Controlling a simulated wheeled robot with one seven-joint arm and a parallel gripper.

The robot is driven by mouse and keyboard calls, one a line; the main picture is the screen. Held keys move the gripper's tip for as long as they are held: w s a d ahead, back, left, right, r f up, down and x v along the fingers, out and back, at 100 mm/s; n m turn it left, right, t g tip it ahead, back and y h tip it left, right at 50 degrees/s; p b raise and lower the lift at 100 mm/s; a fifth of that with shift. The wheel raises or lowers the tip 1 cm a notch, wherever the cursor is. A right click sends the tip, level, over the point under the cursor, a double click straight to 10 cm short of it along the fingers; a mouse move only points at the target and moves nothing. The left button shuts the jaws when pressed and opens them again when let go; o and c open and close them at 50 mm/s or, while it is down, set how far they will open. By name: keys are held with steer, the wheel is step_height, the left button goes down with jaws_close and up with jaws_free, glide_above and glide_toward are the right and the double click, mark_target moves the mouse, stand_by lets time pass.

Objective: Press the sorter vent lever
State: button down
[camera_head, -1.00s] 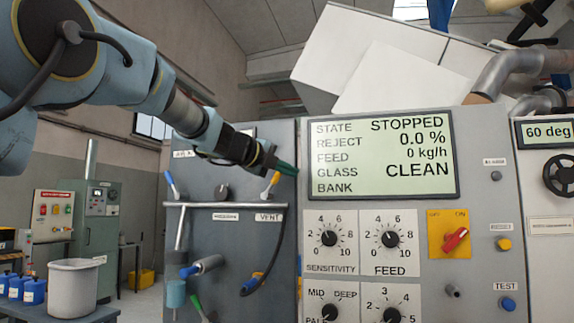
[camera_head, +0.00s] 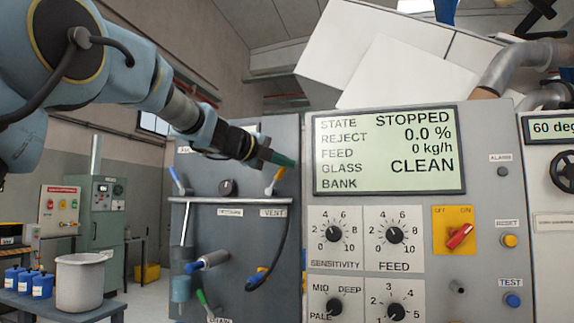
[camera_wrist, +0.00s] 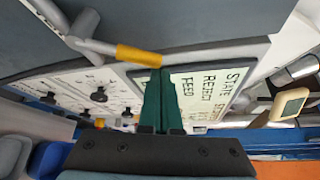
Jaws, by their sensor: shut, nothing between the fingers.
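The vent lever (camera_head: 275,181) has a yellow-orange handle and slants up to the right, above the VENT label (camera_head: 272,213) on the grey panel. In the wrist view its yellow grip (camera_wrist: 139,56) lies just beyond my fingertips, on a grey rod. My gripper (camera_head: 286,160) has green fingers, shut with nothing between them. In the head view the fingertips appear just above and right of the lever's upper end. In the wrist view the closed fingers (camera_wrist: 160,78) point towards the lever's grip, close to its right end. Whether they touch it I cannot tell.
A blue-handled lever (camera_head: 177,181) and a dark knob (camera_head: 228,187) sit left of the vent lever. A horizontal pipe (camera_head: 215,200) runs below them. The display (camera_head: 388,150), reading STOPPED, is close to the right of my fingers. A red switch (camera_head: 459,236) is further right.

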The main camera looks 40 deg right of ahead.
steer(key=shift+w+a+r+n, duration=0.1)
steer(key=shift+w+a+n, duration=0.1)
steer(key=shift+n, duration=0.1)
steer(key=w+a+n+t+h+b, duration=0.3)
steer(key=w+a+n+h+b, duration=0.2)
steer(key=n, duration=0.8)
steer(key=shift+w+h+b, duration=0.4)
steer(key=shift+w+b, duration=1.25)
steer(key=shift+b, duration=0.05)
steer(key=shift+a, duration=0.1)
steer(key=shift+r, duration=0.15)
steer(key=s+a+b, duration=0.2)
steer(key=s+a, duration=0.2)
steer(key=a, duration=0.4)
steer(key=shift+s+a+f, duration=0.15)
steer(key=shift+a+f, duration=0.05)
steer(key=shift+f, duration=0.25)
